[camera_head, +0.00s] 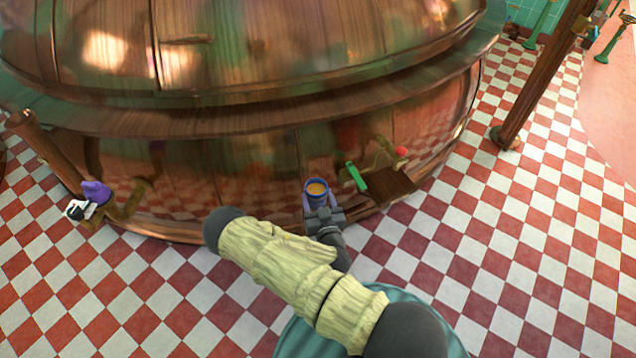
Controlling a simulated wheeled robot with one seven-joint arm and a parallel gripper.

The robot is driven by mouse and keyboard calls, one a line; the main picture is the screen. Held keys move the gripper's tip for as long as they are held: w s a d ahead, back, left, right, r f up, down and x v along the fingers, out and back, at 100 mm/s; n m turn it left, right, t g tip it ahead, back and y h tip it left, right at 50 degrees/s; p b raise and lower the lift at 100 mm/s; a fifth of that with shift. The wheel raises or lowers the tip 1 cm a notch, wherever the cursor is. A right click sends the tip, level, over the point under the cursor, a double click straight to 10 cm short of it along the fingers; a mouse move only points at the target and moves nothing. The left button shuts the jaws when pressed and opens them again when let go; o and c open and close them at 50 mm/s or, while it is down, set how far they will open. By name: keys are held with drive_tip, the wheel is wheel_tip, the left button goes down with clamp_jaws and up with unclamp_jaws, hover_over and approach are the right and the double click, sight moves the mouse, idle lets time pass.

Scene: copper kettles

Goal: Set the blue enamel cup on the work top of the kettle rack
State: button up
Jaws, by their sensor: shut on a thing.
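The blue enamel cup (317,196) is upright, with an orange-brown inside, in front of the big copper kettle's wall. My gripper (321,205) is shut on it from the near side.
The copper kettle (240,160) fills the back. A purple item (96,191) and a black-and-white item (76,209) sit at left. A wooden post (540,75) stands right. The checkered floor is clear.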

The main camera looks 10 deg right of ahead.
drive_tip(key=s+r+p, duration=0.2)
drive_tip(key=r+p, duration=0.6)
drive_tip(key=s+r+p, duration=0.1)
drive_tip(key=r+p, duration=0.7)
drive_tip(key=shift+s+d+r, duration=0.15)
drive_tip(key=shift+s+r, duration=0.25)
